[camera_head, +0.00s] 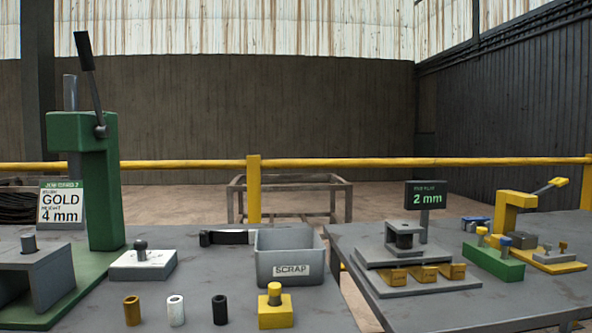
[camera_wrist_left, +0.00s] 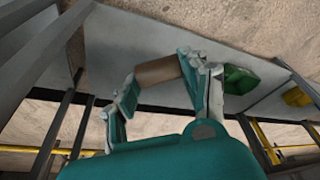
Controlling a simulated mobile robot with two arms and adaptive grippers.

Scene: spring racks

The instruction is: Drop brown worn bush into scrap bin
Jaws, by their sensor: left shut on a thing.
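The brown worn bush (camera_wrist_left: 157,72), a short plain cylinder, is held across between the fingers of my left gripper (camera_wrist_left: 160,76) in the left wrist view. The gripper is shut on it, clear of the tabletop as far as I can see. The scrap bin (camera_head: 268,268), a grey open box with a SCRAP label, stands near the right end of the left table in the head view. Its floor is mostly hidden by the front wall. Neither gripper shows in the head view, so the left one's place relative to the bin cannot be told. My right gripper is out of view.
A gold bush (camera_head: 132,311), a white bush (camera_head: 176,310) and a black bush (camera_head: 220,310) stand in front of the bin, beside a yellow block (camera_head: 276,312). A green press (camera_head: 95,180) rises at left. A gap separates the right table (camera_head: 520,305).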

